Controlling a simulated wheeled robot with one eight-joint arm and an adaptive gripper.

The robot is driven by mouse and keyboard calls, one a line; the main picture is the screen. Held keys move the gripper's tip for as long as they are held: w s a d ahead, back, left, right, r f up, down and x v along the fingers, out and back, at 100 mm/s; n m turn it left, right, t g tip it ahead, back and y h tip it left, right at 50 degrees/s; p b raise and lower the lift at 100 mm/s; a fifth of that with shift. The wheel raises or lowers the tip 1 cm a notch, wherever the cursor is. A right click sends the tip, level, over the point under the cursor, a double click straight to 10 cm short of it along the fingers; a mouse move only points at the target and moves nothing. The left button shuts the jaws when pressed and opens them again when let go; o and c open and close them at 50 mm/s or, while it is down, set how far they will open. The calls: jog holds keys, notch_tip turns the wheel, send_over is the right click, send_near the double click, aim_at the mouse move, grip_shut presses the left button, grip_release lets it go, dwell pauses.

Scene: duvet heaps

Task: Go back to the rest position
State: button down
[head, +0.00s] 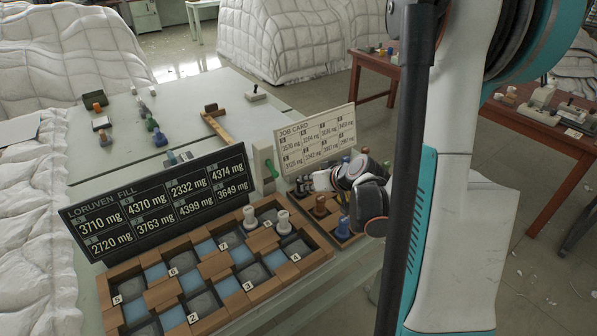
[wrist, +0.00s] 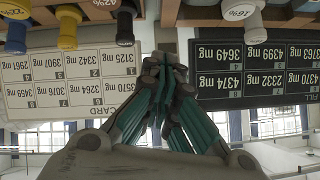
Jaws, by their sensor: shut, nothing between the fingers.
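My gripper (wrist: 165,68) is shut and empty in the wrist view, its green-sided fingers together between the two upside-down cards. In the head view my arm comes down on the right, and its end hangs beside the job card, over the rack; the fingertips are hard to make out there. The dark Loruven Fill board (head: 165,203) stands behind a wooden tray (head: 222,317) with blue and grey cells. Two white pegs (head: 250,217) (head: 284,222) stand in the tray. The cream job card (head: 318,140) stands at the right.
Loose small items lie on the table's far part. White duvet heaps (head: 285,40) and brown tables (head: 550,135) surround the workplace.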

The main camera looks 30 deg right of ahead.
jog(key=shift+s+f, duration=0.15)
jog(key=shift+s, duration=0.35)
